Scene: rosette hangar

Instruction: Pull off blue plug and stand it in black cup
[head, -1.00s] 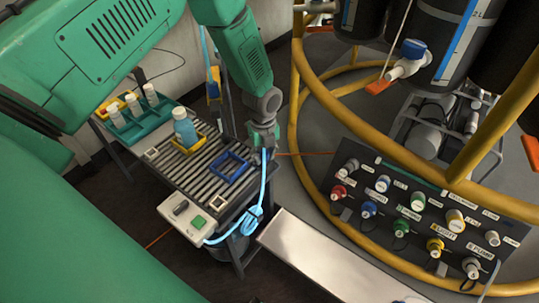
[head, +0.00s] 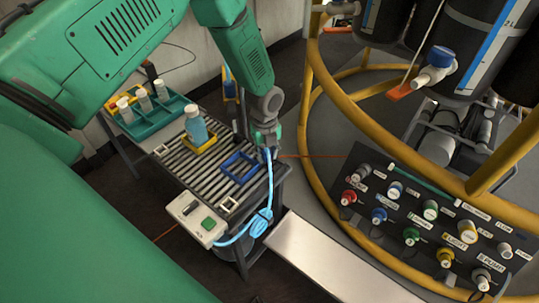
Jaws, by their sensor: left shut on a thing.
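My left gripper (head: 266,137) points down at the right edge of the slatted table. It is shut on the upper end of a light-blue cable (head: 270,185), and its fingers hide that end, so I cannot tell whether it is a plug. The cable hangs to a coil (head: 260,223) and runs to a pale box with a green button (head: 200,220). A blue plug-like fitting (head: 379,215) sits on the dark labelled panel (head: 412,180), well right of the gripper. I cannot make out a black cup. My right gripper is out of view.
The slatted table (head: 183,172) holds a blue frame (head: 240,167) and a bottle (head: 195,124) in a yellow frame. A teal rack (head: 150,120) with white-capped vials is behind. Yellow rails (head: 304,110) ring the panel and tanks. A pale plank (head: 325,255) lies in front.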

